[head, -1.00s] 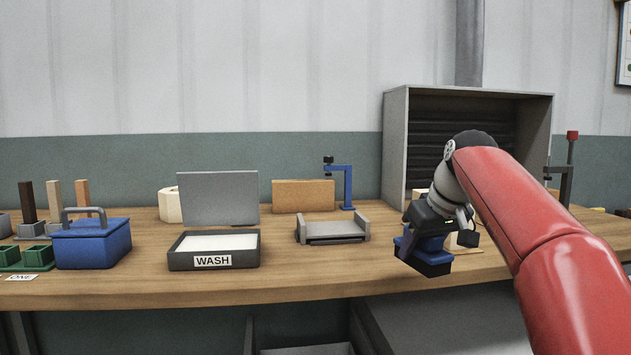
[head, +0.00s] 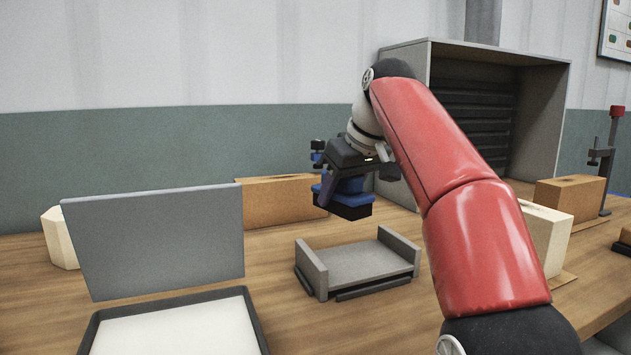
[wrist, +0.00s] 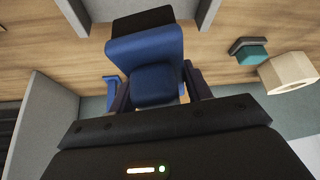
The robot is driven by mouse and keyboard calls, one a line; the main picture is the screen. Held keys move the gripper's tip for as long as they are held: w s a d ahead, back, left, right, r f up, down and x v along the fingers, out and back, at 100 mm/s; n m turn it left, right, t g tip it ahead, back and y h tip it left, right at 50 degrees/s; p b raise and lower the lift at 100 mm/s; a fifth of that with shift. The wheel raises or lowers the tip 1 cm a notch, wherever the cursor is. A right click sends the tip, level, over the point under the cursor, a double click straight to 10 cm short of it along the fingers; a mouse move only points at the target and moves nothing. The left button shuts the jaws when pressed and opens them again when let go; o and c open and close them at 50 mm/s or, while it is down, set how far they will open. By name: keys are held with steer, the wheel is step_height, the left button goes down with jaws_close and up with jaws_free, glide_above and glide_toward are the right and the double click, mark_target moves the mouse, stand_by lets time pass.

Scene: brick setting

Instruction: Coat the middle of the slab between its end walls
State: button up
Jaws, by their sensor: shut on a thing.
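The slab (head: 358,266) is a grey plate on the bench with a low upright wall at each end, the left wall (head: 311,270) and the right wall (head: 399,244). My gripper (head: 347,184) is shut on a blue block (head: 345,201) with a black underside. In the head view they appear above the slab, with a clear gap. In the wrist view, the blue block (wrist: 145,47) fills the middle between my fingers. Its black part (wrist: 142,22) lies between two grey walls at the top edge.
A dark tray with a white inside (head: 252,318) stands front left, before an upright grey panel (head: 155,245). A tan block (head: 280,200) and a blue clamp (head: 318,158) stand behind. A grey booth (head: 402,95) rises right. A cream faceted block (head: 60,238) stands far left.

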steer(key=shift+w+a, duration=0.1)
steer(key=shift+a, duration=0.05)
step_height(320, 180, down, 5)
steer(key=shift+b, duration=0.55)
steer(key=shift+f+b, duration=0.35)
steer(key=shift+f, duration=0.1)
steer(key=shift+f+b, duration=0.7)
steer(key=shift+f, duration=0.25)
steer(key=shift+s+d+r+b, duration=0.1)
steer(key=shift+s+d+b, duration=0.25)
steer(key=shift+s, duration=0.4)
steer(key=shift+s+d+b, duration=0.2)
steer(key=shift+s+d, duration=0.1)
steer(key=shift+s, duration=0.45)
steer(key=shift+s+d+f+b, duration=0.1)
steer(key=shift+s+d+b, duration=0.3)
steer(key=shift+s, duration=0.5)
steer(key=shift+s+d+f+b, duration=0.1)
steer(key=shift+s+d+b, duration=0.3)
steer(key=shift+s, duration=0.55)
steer(key=shift+s+d+b, duration=0.35)
steer(key=shift+s+d, duration=0.05)
steer(key=shift+s, duration=0.5)
steer(key=shift+r+p, duration=0.15)
steer(key=shift+p, duration=0.2)
steer(key=shift+w+a, duration=0.1)
steer(key=shift+w, duration=0.05)
